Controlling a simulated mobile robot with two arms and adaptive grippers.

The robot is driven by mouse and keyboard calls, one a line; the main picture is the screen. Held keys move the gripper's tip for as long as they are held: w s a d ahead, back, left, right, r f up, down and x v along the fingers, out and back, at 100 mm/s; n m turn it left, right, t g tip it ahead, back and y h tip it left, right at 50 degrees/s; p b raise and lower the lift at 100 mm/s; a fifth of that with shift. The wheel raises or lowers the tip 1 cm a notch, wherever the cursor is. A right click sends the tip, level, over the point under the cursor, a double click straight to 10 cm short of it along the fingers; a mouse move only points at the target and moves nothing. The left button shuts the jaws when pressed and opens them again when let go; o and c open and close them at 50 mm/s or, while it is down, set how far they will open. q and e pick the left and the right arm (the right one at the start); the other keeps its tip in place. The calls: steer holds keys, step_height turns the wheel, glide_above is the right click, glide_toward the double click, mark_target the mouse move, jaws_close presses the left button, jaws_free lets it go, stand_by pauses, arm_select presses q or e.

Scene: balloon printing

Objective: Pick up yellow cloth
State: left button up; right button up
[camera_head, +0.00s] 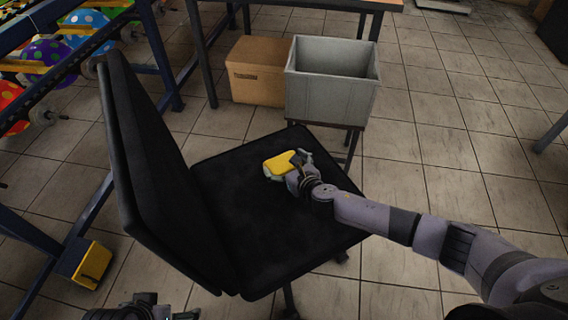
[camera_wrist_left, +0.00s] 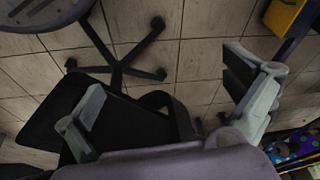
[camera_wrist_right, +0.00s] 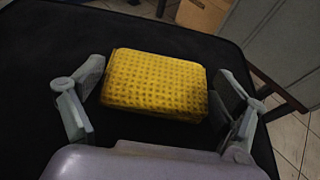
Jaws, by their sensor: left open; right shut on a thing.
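The yellow cloth (camera_head: 277,166) is a thick, textured block on the black seat of the chair (camera_head: 225,215). My right gripper (camera_head: 289,173) reaches in from the right and is shut on it. In the right wrist view the cloth (camera_wrist_right: 155,84) sits between the two fingers, its dimpled top in full view. Whether it still touches the seat is hard to tell. My left gripper (camera_wrist_left: 168,108) is open and empty, with the floor and chair legs behind it. In the head view only a bit of it shows at the bottom edge.
The chair's backrest (camera_head: 150,165) rises left of the seat. A grey bin (camera_head: 330,97) and a cardboard box (camera_head: 255,72) stand behind the seat. A blue metal frame with colourful balloons (camera_head: 45,55) is at the left. Tiled floor (camera_head: 450,170) lies open at the right.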

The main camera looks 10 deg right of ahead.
steer(key=shift+r, duration=0.4)
step_height(320, 180, up, 3)
steer(key=shift+p, duration=1.1)
arm_select(q)
step_height(320, 180, down, 13)
steer(key=w+g+p, duration=0.1)
steer(key=p, duration=0.2)
arm_select(e)
step_height(320, 180, up, 6)
step_height(320, 180, up, 9)
steer(key=p, duration=0.4)
glide_above(285, 164)
arm_select(q)
steer(key=s+f, duration=0.7)
steer(key=f, duration=0.5)
steer(key=shift+s+a+g, duration=0.15)
steer(key=shift+a+g, duration=0.15)
steer(key=shift+g, duration=0.1)
arm_select(e)
steer(key=shift+r, duration=0.6)
